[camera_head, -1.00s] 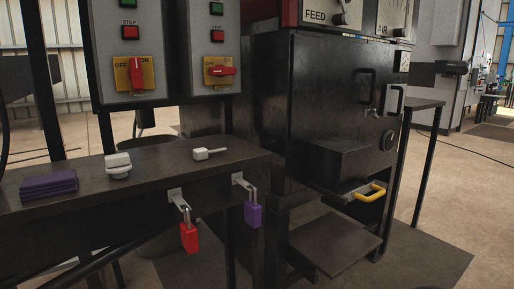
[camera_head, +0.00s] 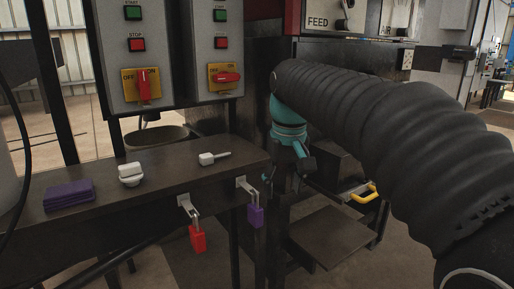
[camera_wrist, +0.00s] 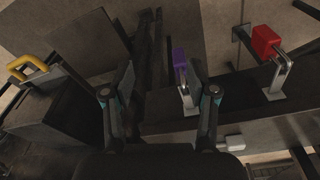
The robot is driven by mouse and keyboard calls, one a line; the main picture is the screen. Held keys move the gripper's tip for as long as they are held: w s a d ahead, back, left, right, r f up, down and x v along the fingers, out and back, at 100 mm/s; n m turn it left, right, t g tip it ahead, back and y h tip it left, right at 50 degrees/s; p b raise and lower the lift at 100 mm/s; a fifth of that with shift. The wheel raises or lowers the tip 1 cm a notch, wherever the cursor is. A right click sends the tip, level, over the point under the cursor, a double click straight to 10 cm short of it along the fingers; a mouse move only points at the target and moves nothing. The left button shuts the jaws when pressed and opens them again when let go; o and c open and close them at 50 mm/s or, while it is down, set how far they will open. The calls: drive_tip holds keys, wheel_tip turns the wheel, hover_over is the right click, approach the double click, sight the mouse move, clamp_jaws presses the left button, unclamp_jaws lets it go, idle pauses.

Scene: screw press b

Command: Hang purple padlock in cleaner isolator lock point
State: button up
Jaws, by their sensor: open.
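The purple padlock (camera_head: 255,215) hangs by its shackle from a metal hook on the bench's front edge. My gripper (camera_head: 284,178) is just right of it in the head view, partly hidden by my arm. In the wrist view my gripper (camera_wrist: 162,88) is open, and the purple padlock (camera_wrist: 180,60) shows between its fingers, nearer the right finger. Contact cannot be told. Two isolators sit on grey boxes: the left red handle (camera_head: 143,87) is upright, the right one (camera_head: 226,78) is horizontal. Which is the cleaner's cannot be read.
A red padlock (camera_head: 197,238) hangs on a second hook to the left. The bench (camera_head: 170,168) bears a purple cloth-like stack (camera_head: 69,195), a white knob-like piece (camera_head: 131,174) and a white tagged piece (camera_head: 212,158). A yellow handle (camera_head: 364,193) juts from the black machine.

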wheel_tip(320, 180, up, 3)
drive_tip(key=n+g+p, duration=0.1)
drive_tip(key=p, duration=0.1)
hover_over(257, 208)
drive_tip(key=shift+w+f, duration=0.1)
drive_tip(key=shift+w, duration=0.05)
wheel_tip(257, 208, down, 14)
drive_tip(key=b, duration=0.2)
drive_tip(key=shift+b, duration=0.4)
clamp_jaws()
drive_tip(key=shift+c, duration=0.3)
unclamp_jaws()
drive_tip(key=shift+r, duration=0.2)
